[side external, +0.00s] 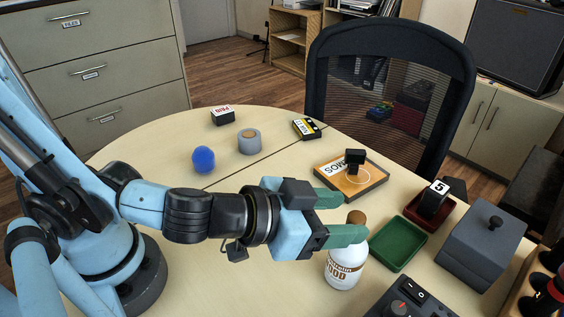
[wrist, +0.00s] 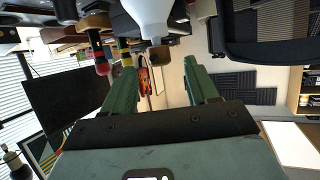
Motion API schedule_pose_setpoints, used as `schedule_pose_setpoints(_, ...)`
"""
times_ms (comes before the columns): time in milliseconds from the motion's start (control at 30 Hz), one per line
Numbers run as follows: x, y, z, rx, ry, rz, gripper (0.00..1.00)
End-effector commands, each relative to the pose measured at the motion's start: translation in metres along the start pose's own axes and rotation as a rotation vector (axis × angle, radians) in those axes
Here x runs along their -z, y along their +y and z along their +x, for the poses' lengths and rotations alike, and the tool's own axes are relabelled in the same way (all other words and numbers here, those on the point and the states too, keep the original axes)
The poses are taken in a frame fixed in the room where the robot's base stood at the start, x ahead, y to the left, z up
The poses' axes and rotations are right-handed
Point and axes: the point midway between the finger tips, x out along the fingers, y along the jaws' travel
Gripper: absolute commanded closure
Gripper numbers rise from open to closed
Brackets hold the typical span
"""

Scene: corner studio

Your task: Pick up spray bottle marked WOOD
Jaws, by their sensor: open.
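The white spray bottle (side external: 344,268) has a brown band with lettering ending in "OOD" and a brown cap (side external: 357,217). It stands upright on the table near the front in the side view. My gripper (side external: 339,217) is open, its green fingers level with the bottle's upper part. The nearer finger crosses in front of the bottle's neck and hides part of it. In the wrist view the white bottle (wrist: 149,14) and its brown cap (wrist: 161,55) appear at the top, between the finger directions. Contact cannot be told.
A green tray (side external: 421,244) lies right of the bottle, beside a grey lidded box (side external: 481,245). A dark red tray holds a block marked 5 (side external: 435,198). An orange board (side external: 375,184) lies behind. A black switch box (side external: 405,300) is in front. A blue ball (side external: 203,160) is farther left.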

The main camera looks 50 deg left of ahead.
Motion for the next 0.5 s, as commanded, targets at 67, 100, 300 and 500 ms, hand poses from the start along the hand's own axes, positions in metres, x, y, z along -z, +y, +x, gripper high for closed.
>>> schedule_pose_setpoints(67, 0.000, 0.000, 0.002, 0.001, 0.000, 0.000, 0.42)
schedule_pose_setpoints(100, 0.000, 0.000, 0.002, 0.001, 0.000, 0.000, 0.42)
schedule_pose_setpoints(300, 0.000, 0.000, 0.014, 0.002, 0.000, -0.002, 0.42)
schedule_pose_setpoints(500, 0.000, -0.001, 0.031, 0.002, 0.001, -0.002, 0.42)
